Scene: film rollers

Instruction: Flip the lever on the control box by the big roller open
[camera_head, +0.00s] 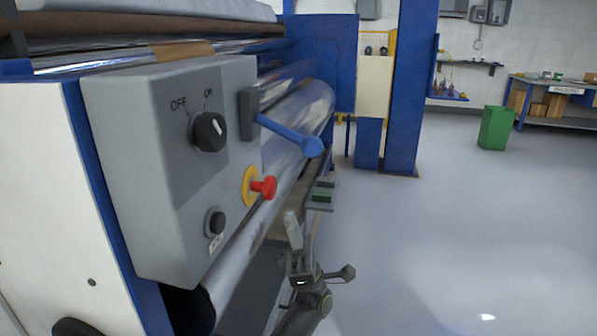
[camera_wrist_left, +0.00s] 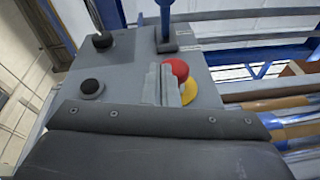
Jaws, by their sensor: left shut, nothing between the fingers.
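The grey control box (camera_head: 140,180) is mounted at the end of the machine by the big silver roller (camera_head: 305,105). Its blue lever (camera_head: 290,135) sticks out from a dark mount and slants right and slightly down in the head view. The lever also shows at the top of the left wrist view (camera_wrist_left: 165,14). My left gripper (camera_head: 292,225) is shut and empty, below the lever and right of the box, apart from the lever. In the left wrist view its fingers (camera_wrist_left: 163,82) overlap the red button's edge. My right gripper is not in view.
The box carries an OFF/ON knob (camera_head: 209,132), a red button (camera_head: 265,187) on a yellow ring and a black button (camera_head: 214,222). A small panel with a green part (camera_head: 322,196) sits behind my left gripper. Open floor (camera_head: 440,240) lies to the right.

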